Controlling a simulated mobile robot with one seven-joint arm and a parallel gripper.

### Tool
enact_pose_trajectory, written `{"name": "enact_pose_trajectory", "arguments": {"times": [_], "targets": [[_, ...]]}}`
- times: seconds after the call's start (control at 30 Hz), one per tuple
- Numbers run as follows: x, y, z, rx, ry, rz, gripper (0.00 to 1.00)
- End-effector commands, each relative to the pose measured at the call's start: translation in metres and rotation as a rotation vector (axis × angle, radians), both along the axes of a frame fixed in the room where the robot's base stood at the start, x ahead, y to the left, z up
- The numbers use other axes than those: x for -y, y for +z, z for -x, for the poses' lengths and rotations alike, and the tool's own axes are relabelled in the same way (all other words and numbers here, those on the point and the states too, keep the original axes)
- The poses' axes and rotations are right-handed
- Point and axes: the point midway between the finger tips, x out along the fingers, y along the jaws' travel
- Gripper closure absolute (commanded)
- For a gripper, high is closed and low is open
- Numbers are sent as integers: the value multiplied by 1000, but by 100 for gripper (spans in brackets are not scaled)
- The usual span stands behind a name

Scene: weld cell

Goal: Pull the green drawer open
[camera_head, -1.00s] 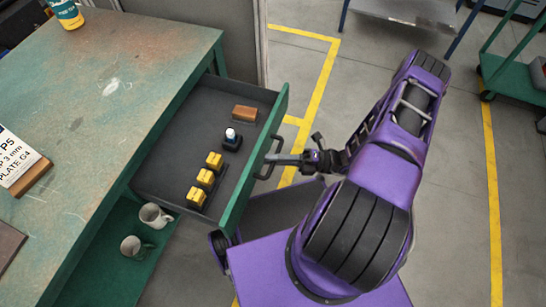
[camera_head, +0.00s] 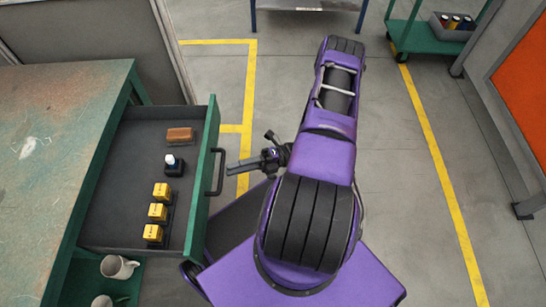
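The green drawer (camera_head: 203,183) stands pulled out from the workbench, its dark inside showing. Its dark bar handle (camera_head: 220,172) is on the right side of the green front. My gripper (camera_head: 231,170) is just to the right of the handle, with its fingers pointing left at it. A small gap shows between the fingertips and the handle, and nothing is seen held. The fingers overlap in this view, so their opening cannot be told.
In the drawer are a brown block (camera_head: 180,134), a small dark item with a white top (camera_head: 173,164) and yellow blocks (camera_head: 157,211). The worn bench top (camera_head: 50,130) is at left, with mugs (camera_head: 117,267) below. A green cart (camera_head: 420,38) stands at back right; open floor lies between.

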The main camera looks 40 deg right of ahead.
Motion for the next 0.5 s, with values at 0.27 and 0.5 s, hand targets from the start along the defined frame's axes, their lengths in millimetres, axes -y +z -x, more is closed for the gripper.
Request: {"name": "enact_pose_trajectory", "arguments": {"times": [0.27,0.5], "targets": [[68,-13,18,-1,-3,4,70],[109,-20,29,0,-2,3,70]]}}
